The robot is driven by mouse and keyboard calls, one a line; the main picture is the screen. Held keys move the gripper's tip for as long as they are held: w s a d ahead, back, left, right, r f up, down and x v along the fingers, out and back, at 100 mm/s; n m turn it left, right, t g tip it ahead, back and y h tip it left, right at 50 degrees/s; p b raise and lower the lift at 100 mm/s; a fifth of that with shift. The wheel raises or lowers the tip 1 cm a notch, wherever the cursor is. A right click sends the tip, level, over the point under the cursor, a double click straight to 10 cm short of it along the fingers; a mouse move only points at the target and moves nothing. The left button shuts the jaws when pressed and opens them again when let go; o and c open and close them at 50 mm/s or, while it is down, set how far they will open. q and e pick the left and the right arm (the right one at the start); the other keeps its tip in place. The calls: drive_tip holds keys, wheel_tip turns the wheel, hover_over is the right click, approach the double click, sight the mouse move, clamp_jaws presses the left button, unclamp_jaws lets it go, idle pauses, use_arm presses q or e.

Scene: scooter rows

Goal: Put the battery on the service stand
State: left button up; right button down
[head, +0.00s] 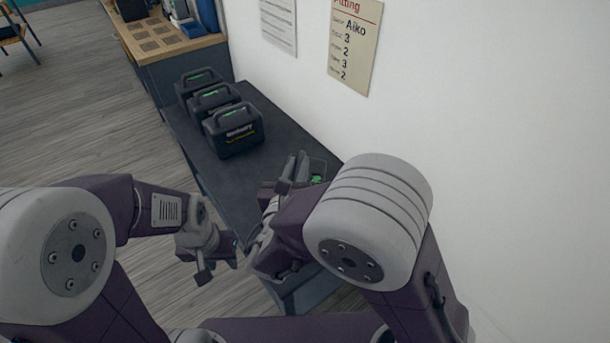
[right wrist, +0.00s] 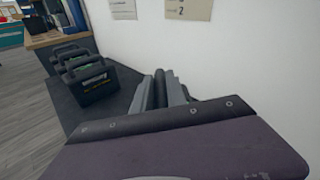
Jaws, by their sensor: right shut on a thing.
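A dark battery with a green mark (head: 317,180) shows only in part behind my right gripper (head: 296,170) in the head view. My right gripper is shut on this battery; the grip itself is mostly hidden by my own arm. In the right wrist view the gripper's fingers (right wrist: 166,88) are close together, and the battery is not clearly seen. My left gripper (head: 217,262) is empty and open, low beside the near end of the dark bench. I cannot make out which thing is the service stand.
Several black handled batteries (head: 233,131) stand in a row on the dark bench (head: 222,182), along the white wall. The bench is bare between them and my right gripper. A wood-topped counter (head: 188,45) stands beyond. Grey floor (head: 90,130) is clear at left.

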sight(317, 167)
drive_tip(key=w, duration=0.1)
drive_tip(key=w+f, duration=0.1)
drive_tip(key=w+a, duration=0.1)
drive_tip(key=shift+w+a+f, duration=0.1)
drive_tip(key=shift+w+f, duration=0.05)
drive_tip(key=shift+f, duration=0.2)
wheel_tip(317, 167, down, 4)
drive_tip(key=shift+f+b, duration=0.1)
drive_tip(key=shift+b, duration=1.15)
drive_tip(key=shift+s, duration=0.2)
drive_tip(key=c, duration=1.5)
unclamp_jaws()
drive_tip(key=shift+f, duration=0.25)
drive_tip(key=shift+o, duration=0.8)
drive_tip(key=shift+w, duration=0.1)
drive_tip(key=shift+r, duration=0.2)
